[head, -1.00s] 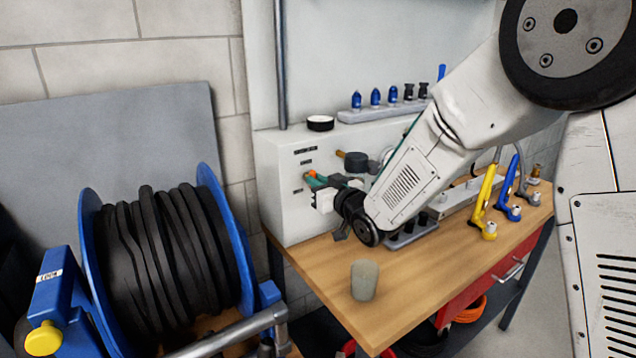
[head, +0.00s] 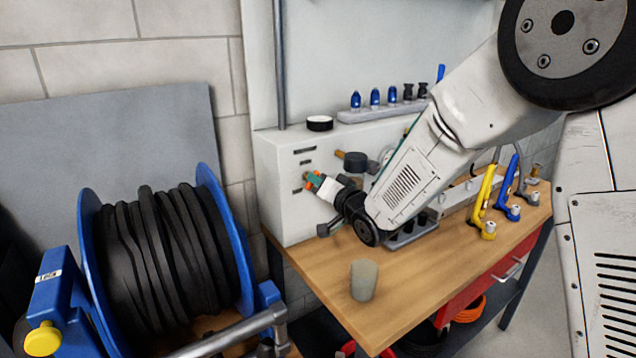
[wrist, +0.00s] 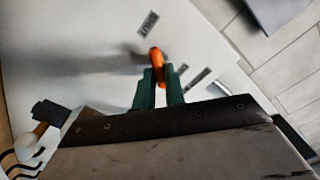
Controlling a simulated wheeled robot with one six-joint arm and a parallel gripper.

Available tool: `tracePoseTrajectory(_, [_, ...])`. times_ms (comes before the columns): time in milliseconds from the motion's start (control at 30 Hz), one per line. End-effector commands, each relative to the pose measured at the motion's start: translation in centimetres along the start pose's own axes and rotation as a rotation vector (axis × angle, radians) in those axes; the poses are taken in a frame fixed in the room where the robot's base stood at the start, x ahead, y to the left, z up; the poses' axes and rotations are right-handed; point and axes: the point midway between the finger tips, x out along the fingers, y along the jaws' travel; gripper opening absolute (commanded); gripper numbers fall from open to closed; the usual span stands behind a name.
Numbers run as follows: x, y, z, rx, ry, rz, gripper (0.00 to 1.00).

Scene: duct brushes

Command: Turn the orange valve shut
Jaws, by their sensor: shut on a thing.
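The orange valve (wrist: 156,56) sits on the front of a white panel box. In the wrist view its orange handle lies between the two green fingers of my gripper (wrist: 160,82). My gripper (head: 314,180) is shut on it. In the head view only a small orange part of the valve (head: 309,184) shows beside the fingertips. My wrist and fingers hide the rest of it.
A black knob with a brass fitting (head: 355,161) sits just above and right of the valve. A grey cup (head: 363,280) stands on the wooden bench (head: 330,285). A blue hose reel (head: 205,190) stands at the left.

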Motion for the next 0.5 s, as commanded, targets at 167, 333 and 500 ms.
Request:
tracePoseTrajectory(167, [-0.03, 0.16, 0.03, 0.168, 0.000, 0.001, 0.00])
tracePoseTrajectory(333, [-0.03, 0.26, 0.06, 0.329, 0.000, 0.002, 0.00])
tracePoseTrajectory(500, [-0.04, 0.35, 0.09, 0.488, 0.000, 0.002, 0.00])
